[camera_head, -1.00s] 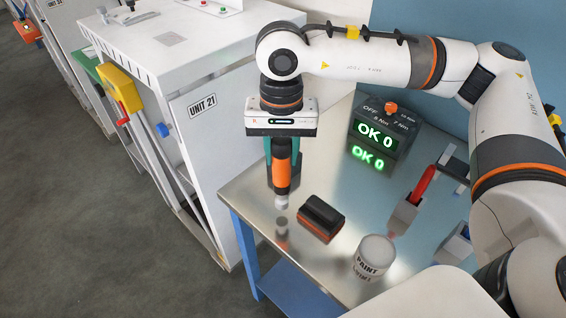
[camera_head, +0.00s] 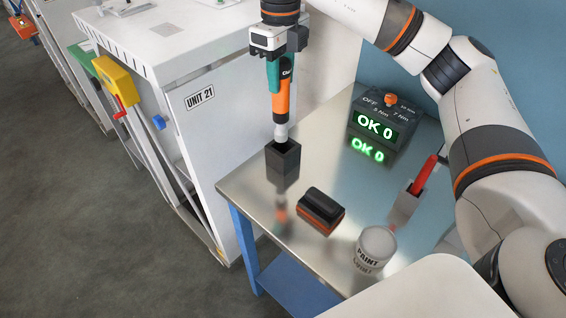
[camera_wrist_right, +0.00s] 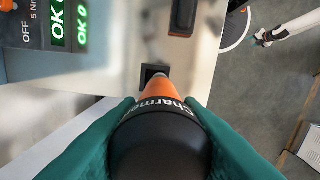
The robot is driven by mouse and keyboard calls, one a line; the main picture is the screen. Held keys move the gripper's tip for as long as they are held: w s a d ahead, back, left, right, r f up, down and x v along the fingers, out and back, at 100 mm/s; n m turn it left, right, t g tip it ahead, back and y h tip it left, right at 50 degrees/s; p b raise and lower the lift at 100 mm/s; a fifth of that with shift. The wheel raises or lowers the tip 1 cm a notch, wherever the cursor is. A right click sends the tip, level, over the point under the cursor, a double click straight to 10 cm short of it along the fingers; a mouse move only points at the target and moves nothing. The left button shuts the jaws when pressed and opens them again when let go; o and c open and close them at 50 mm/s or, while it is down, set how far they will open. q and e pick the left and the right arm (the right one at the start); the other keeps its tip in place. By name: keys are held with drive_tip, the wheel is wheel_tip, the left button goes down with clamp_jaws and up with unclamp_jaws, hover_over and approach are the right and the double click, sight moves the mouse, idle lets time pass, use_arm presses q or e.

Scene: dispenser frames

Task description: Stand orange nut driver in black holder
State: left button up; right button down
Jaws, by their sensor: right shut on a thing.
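The orange nut driver (camera_head: 282,101) hangs upright, grey socket tip down, in my right gripper (camera_head: 280,72). The teal fingers are shut on the driver's upper handle. The black holder (camera_head: 284,163), a small square open-topped box, stands at the table's left side. The driver's tip is at or just above the holder's opening; I cannot tell if it is inside. In the right wrist view the driver (camera_wrist_right: 163,94) points toward the holder (camera_wrist_right: 149,70) and covers part of it, between the teal fingers (camera_wrist_right: 160,125).
A black and orange block (camera_head: 320,208) lies in front of the holder. A paint can (camera_head: 376,247), a grey holder with a red tool (camera_head: 407,204) and an "OK 0" display box (camera_head: 378,127) stand to the right. A white cabinet (camera_head: 215,130) borders the table's left.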

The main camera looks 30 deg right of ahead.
sight(283, 111)
drive_tip(key=m, duration=0.1)
drive_tip(key=w+d+m, duration=0.1)
drive_tip(key=m, duration=0.1)
drive_tip(key=shift+r, duration=0.15)
drive_tip(key=shift+f+m, duration=0.25)
drive_tip(key=shift+m, duration=0.05)
wheel_tip(283, 111, down, 6)
drive_tip(key=shift+r+p, duration=0.15)
drive_tip(key=shift+p, duration=0.4)
wheel_tip(283, 111, down, 3)
drive_tip(key=shift+s+r+p, duration=0.1)
drive_tip(key=shift+p, duration=0.3)
drive_tip(key=shift+f, duration=0.4)
use_arm(q)
drive_tip(key=shift+s+a+r, duration=0.1)
drive_tip(key=shift+s+r, duration=0.5)
drive_tip(key=shift+r, duration=0.25)
drive_tip(key=shift+f, duration=0.1)
use_arm(e)
drive_tip(key=shift+f, duration=0.2)
drive_tip(key=c, duration=1)
unclamp_jaws()
